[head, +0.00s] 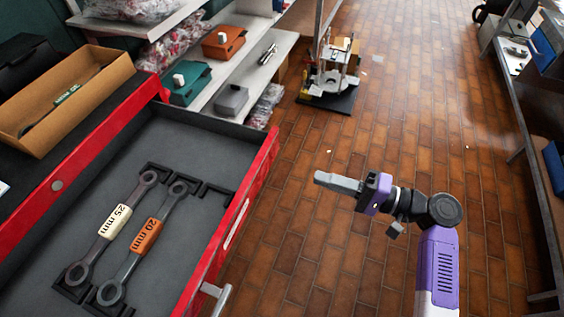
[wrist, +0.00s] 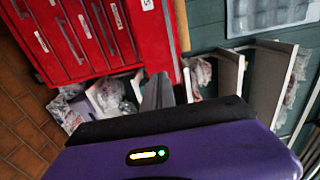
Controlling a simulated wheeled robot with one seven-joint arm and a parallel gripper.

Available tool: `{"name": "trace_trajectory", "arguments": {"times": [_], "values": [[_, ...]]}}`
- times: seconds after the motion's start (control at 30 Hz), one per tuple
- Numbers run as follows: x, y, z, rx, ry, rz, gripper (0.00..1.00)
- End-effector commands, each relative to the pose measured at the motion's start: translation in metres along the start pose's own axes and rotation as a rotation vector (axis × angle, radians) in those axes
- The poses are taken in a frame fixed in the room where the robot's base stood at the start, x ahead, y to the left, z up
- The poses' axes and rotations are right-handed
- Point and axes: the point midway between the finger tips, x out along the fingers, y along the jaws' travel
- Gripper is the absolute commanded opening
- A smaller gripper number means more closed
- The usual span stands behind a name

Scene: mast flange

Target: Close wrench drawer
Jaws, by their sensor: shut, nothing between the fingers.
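The wrench drawer (head: 262,160) is red with a dark grey inside and stands pulled open at the left of the head view. Inside lie a 25 mm wrench (head: 114,222) with a cream label and a 20 mm wrench (head: 146,238) with an orange label, in black holders. An empty black holder sits beside them. My gripper (head: 337,183) is shut and empty, in the air right of the drawer's front, apart from it. In the wrist view my gripper's fingers (wrist: 157,92) point toward the red cabinet (wrist: 85,35), whose several drawer fronts show.
A cardboard box (head: 60,100) with a green-labelled wrench sits on the cabinet top. Shelves (head: 245,70) with orange, green and grey bins stand behind. A wheeled stand-like device (head: 332,75) is on the tiled floor. A bench (head: 520,120) lines the right. The floor between is clear.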

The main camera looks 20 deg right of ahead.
Motion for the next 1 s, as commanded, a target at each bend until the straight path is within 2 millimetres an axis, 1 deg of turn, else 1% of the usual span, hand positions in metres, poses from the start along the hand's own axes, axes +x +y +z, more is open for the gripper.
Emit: {"name": "trace_trajectory", "arguments": {"times": [0.03,0.3,0.5,0.6,0.7,1.0], "values": [[0.011,-0.001,0.001,0.001,-0.004,0.000,0.00],[0.064,-0.002,0.000,-0.001,-0.003,0.000,0.00],[0.094,-0.001,0.000,-0.001,0.000,0.001,0.00],[0.103,-0.001,0.000,-0.001,0.000,0.001,0.00],[0.108,0.000,0.000,-0.001,0.000,0.001,0.00],[0.109,0.000,0.000,-0.001,0.001,0.001,0.00]]}}
